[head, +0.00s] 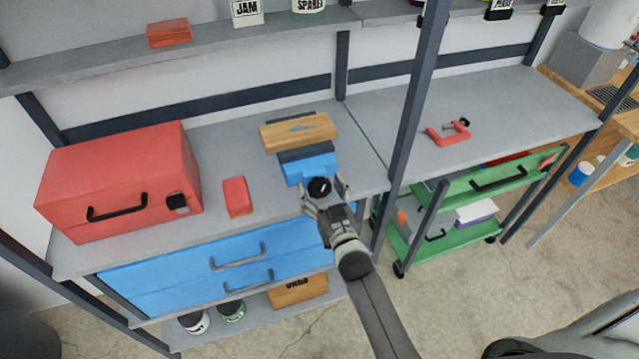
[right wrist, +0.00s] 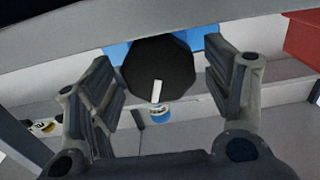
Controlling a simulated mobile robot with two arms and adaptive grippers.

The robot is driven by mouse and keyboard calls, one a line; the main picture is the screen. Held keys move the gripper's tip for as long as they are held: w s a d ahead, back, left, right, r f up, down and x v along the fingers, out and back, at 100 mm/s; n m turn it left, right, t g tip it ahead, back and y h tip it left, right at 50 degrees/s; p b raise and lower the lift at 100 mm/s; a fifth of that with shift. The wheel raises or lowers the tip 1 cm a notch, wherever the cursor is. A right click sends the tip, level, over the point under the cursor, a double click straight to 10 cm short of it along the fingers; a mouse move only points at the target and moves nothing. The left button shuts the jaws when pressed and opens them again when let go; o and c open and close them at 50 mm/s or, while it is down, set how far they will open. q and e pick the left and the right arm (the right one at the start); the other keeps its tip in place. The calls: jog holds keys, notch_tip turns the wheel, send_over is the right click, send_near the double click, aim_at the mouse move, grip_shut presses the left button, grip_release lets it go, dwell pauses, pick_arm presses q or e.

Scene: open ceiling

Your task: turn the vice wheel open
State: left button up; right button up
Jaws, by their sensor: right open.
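The blue vice (head: 309,168) sits on the grey workbench near its front edge, with a wooden block (head: 298,131) at its dark jaws. Its black wheel (head: 319,188) faces the front. In the right wrist view the wheel (right wrist: 158,68) is a dark disc with a white mark pointing down. My right gripper (head: 324,194) is open, with one finger on each side of the wheel. In the right wrist view, gaps show between the wheel and both fingers of the gripper (right wrist: 160,92). My left gripper is not in view.
A red toolbox (head: 120,180) and a small red box (head: 237,197) stand left of the vice. Blue drawers (head: 215,272) lie below the bench. A dark upright post (head: 408,130) rises right of my gripper. A red clamp (head: 448,133) lies on the right bench.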

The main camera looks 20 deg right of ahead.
jog(key=shift+w, duration=0.65)
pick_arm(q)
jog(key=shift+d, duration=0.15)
pick_arm(e)
jog(key=shift+c, duration=0.5)
jog(key=shift+c, duration=1.1)
jog(key=c, duration=0.7)
jog(key=shift+a+f+n, duration=0.1)
jog(key=shift+n, duration=1.1)
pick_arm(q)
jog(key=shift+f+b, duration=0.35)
pick_arm(e)
jog(key=shift+n, duration=1)
jog(key=o, duration=1)
